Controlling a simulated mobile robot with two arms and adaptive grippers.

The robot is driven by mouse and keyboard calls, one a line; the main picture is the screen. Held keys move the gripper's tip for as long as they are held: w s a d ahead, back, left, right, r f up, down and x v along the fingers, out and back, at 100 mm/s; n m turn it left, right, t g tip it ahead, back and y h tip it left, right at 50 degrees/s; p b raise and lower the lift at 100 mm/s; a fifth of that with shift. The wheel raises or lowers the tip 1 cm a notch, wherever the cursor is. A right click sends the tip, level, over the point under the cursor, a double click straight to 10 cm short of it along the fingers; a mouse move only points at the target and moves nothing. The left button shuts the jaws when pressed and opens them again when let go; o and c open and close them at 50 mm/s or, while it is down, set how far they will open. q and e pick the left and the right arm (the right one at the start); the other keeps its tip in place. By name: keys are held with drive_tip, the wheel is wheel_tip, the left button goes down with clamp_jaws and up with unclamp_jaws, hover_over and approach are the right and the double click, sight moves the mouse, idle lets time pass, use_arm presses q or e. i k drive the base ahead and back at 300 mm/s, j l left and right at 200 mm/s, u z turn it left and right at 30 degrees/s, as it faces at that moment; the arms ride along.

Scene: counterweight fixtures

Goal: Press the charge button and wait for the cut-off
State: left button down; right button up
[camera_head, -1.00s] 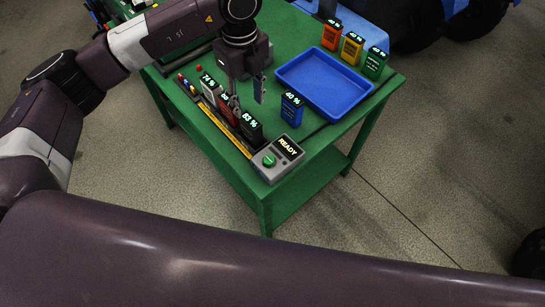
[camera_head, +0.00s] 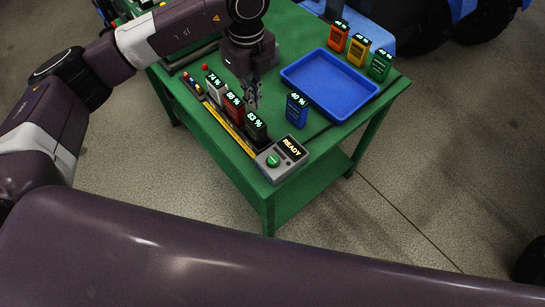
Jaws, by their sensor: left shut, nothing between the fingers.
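The charge button (camera_head: 273,160) is a round green knob on a grey control box (camera_head: 284,160) at the near corner of the green table. The box's small display (camera_head: 291,147) reads READY. My left gripper (camera_head: 253,105) is shut and empty, pointing down over the table, behind and left of the box and apart from it. Three battery packs stand in a row left of the box: a white one (camera_head: 217,92) at 74 %, a red one (camera_head: 234,108) at about 50 %, and a black one (camera_head: 256,128) at 53 %. My right gripper is not in view.
A blue pack (camera_head: 297,112) at 40 % stands before an empty blue tray (camera_head: 330,84). Orange (camera_head: 338,38), yellow (camera_head: 358,51) and green (camera_head: 380,67) packs stand behind the tray. A yellow strip (camera_head: 228,127) edges the rack. A blue vehicle (camera_head: 400,25) is behind.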

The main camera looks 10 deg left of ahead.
sight(274, 160)
drive_tip(key=k+l, duration=0.25)
drive_tip(key=k, duration=0.15)
drive_tip(key=k+l, duration=0.3)
drive_tip(key=k, duration=0.1)
